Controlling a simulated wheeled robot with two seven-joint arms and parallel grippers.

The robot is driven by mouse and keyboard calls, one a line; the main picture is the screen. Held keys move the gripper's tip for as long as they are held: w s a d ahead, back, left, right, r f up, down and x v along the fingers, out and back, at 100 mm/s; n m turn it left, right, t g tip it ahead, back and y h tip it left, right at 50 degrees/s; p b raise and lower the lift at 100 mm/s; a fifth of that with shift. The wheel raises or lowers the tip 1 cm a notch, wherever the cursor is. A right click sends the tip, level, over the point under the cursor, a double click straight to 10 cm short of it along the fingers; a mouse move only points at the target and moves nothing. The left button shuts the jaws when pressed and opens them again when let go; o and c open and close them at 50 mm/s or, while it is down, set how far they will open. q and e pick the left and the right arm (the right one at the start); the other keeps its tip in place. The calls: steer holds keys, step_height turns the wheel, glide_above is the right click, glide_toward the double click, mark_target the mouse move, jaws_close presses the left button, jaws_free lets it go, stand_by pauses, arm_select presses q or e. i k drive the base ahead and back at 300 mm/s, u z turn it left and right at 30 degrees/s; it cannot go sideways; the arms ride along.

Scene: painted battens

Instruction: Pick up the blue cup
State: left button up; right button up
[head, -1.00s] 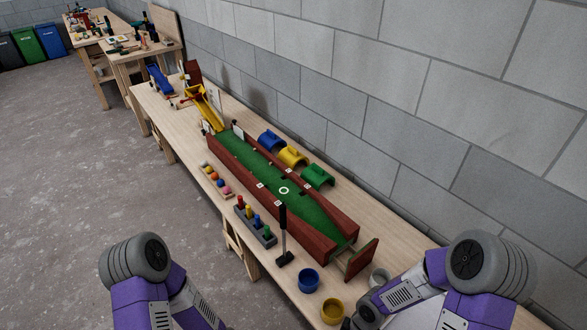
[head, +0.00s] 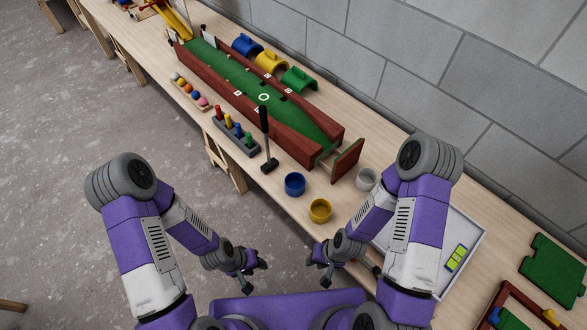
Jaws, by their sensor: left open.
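The blue cup (head: 294,184) stands upright on the wooden bench near its front edge, in the head view. A yellow cup (head: 320,210) is just to its right and nearer me, and a grey-white cup (head: 366,179) stands further right. My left gripper (head: 255,275) is open and empty, off the bench's front edge, below and left of the blue cup. My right gripper (head: 317,272) looks open and empty, nearer me than the yellow cup. Neither gripper touches a cup.
A mallet (head: 268,150) stands upright left of the blue cup, beside a grey peg block (head: 236,138). Behind is a long green-floored trough with red walls (head: 290,143). A white tray (head: 470,228) lies right, partly behind my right arm. A block wall bounds the bench.

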mark_target(295, 182)
steer(key=k, duration=0.5)
steer(key=u, duration=0.85)
steer(key=i, duration=0.75)
steer(key=z, duration=0.3)
